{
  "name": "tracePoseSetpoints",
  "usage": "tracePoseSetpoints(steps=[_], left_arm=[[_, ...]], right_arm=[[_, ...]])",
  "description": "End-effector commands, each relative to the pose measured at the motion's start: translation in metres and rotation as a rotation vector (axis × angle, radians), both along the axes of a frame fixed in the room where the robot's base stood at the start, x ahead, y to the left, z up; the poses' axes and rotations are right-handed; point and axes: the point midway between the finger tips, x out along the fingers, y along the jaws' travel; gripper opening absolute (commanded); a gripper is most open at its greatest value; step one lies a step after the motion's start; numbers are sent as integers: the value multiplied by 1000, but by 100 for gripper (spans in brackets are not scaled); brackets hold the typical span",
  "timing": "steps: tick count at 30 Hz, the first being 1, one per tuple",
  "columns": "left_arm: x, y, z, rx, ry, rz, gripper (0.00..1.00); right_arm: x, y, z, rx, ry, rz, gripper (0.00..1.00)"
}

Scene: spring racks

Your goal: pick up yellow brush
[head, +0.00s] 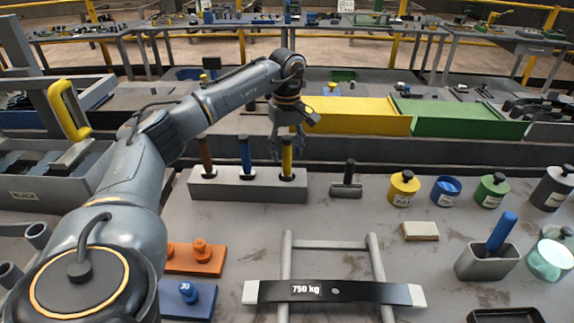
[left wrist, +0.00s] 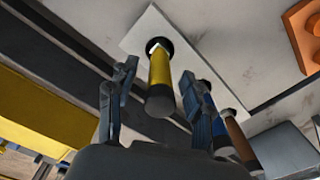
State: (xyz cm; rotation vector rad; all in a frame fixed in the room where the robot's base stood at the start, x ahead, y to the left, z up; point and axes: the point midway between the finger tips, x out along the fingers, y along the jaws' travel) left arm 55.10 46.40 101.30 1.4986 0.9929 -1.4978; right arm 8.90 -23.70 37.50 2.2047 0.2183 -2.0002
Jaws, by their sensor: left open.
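The yellow brush (head: 287,160) stands upright, handle up, in the right-hand hole of a grey block (head: 240,192) on the table. My left gripper (head: 287,147) is open and points down over the handle. In the left wrist view the yellow handle (left wrist: 160,82) lies between the two spread fingers, with a gap on both sides. The blue brush (head: 245,156) and brown brush (head: 206,157) stand to its left in the same block. My right gripper is not in view.
The blue handle (left wrist: 203,92) is close beside one finger in the left wrist view. A black-handled tool (head: 347,180) stands right of the block. Lidded pots, including a yellow one (head: 403,188), stand farther right. A grey rack (head: 332,242) with a 750 kg bar lies in front.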

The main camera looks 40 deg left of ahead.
Motion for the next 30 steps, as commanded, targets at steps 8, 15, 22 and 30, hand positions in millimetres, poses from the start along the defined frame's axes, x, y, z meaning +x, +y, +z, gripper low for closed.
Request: tracePoseSetpoints(steps=[8, 15, 22, 30], left_arm=[[0, 1, -31, 0, 1, 1, 51], [0, 1, -33, 0, 0, 1, 46], [0, 1, -32, 0, 0, 1, 0], [0, 1, -32, 0, -1, 1, 0]], right_arm=[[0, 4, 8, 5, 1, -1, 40], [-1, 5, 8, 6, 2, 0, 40], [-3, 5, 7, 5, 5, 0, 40], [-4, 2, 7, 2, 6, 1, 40]])
